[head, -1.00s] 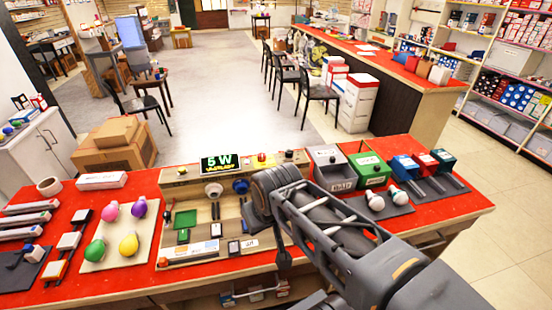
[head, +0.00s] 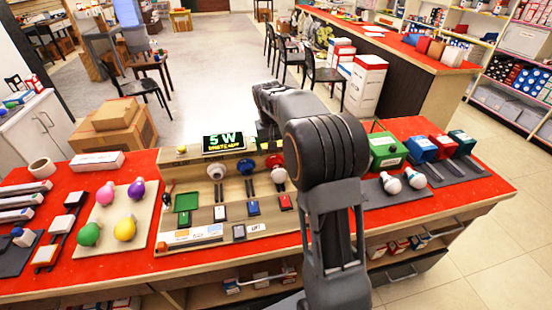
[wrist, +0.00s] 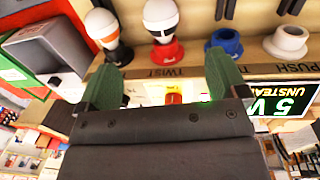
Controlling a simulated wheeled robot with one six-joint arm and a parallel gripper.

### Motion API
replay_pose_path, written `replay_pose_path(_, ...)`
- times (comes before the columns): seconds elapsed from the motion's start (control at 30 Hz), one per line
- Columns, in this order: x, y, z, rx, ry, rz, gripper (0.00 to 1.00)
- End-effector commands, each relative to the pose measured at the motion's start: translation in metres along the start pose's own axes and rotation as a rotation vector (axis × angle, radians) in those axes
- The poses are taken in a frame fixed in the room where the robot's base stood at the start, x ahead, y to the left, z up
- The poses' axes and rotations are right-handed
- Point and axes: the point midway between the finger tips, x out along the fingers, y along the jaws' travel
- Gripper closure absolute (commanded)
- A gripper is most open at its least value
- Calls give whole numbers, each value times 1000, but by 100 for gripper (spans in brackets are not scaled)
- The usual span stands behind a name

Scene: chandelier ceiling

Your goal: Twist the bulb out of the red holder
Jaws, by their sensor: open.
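The red holder (head: 274,160) stands on the wooden board, right of a blue holder (head: 246,168) and a white holder (head: 216,172). A white bulb (head: 278,175) sits in the red holder. The wrist view also shows the red holder (wrist: 166,53) with the white bulb (wrist: 160,14) in it, above a strip marked TWIST. My gripper (wrist: 167,82) is open and empty, its two green fingers apart on either side below the red holder in that picture. Neither finger touches the bulb. In the head view my own arm hides the fingers.
A sign (head: 229,143) reading 5 W stands behind the board. A second white-topped piece with orange-red (wrist: 103,28) is beside the red holder in the wrist view. A grey box (wrist: 45,50) is near the left finger. Loose bulbs (head: 125,229) lie on a pale mat at left.

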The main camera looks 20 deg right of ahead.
Motion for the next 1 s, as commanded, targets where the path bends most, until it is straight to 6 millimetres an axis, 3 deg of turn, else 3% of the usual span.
replay_pose_path(0.6,101,0,-1,0,-7,2,8)
replay_pose_path(0.8,124,0,-1,1,-5,1,8)
replay_pose_path(1.0,134,0,-2,1,-3,1,8)
